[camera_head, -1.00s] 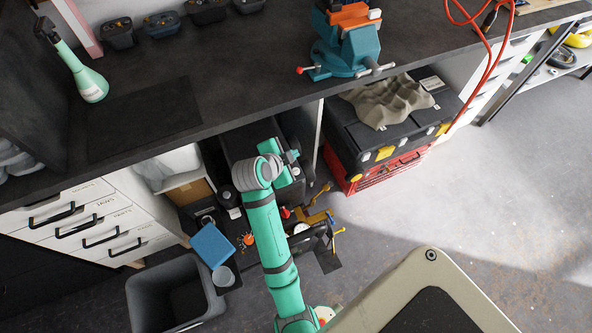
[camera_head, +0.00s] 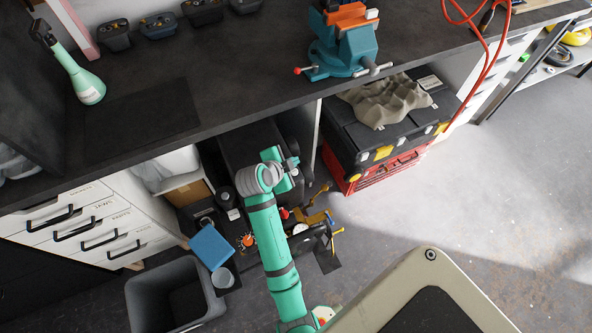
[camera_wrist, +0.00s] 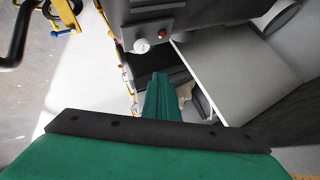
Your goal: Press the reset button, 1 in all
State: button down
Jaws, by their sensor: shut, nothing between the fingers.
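In the wrist view a small red button (camera_wrist: 166,34) sits on the face of a dark housing (camera_wrist: 190,12), next to a round white knob (camera_wrist: 141,46). No label can be read, so I cannot tell for certain that it is the reset button. My gripper (camera_wrist: 164,78) is shut and empty, pointing toward the housing, below the red button in the picture and apart from it as far as I can tell. In the head view my arm reaches under the bench beside a black machine (camera_head: 245,150); the button cannot be made out there.
White drawers (camera_head: 85,225) and a grey bin (camera_head: 170,295) stand to the left. A black and red toolbox (camera_head: 375,178) stands to the right. Yellow clamps (camera_head: 315,220) lie close to my arm. The floor at right is clear.

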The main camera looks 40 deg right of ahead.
aim_at(292, 173)
jog(key=shift+a+f, duration=0.25)
jog(key=shift+f, duration=0.75)
jog(key=shift+d+f, duration=0.1)
jog(key=shift+f, duration=0.7)
jog(key=shift+w, duration=0.1)
jog(key=shift+d, duration=0.1)
jog(key=shift+f, duration=0.15)
dwell(0.4)
jog(key=shift+f, duration=0.3)
jog(key=shift+w, duration=0.1)
dwell(0.3)
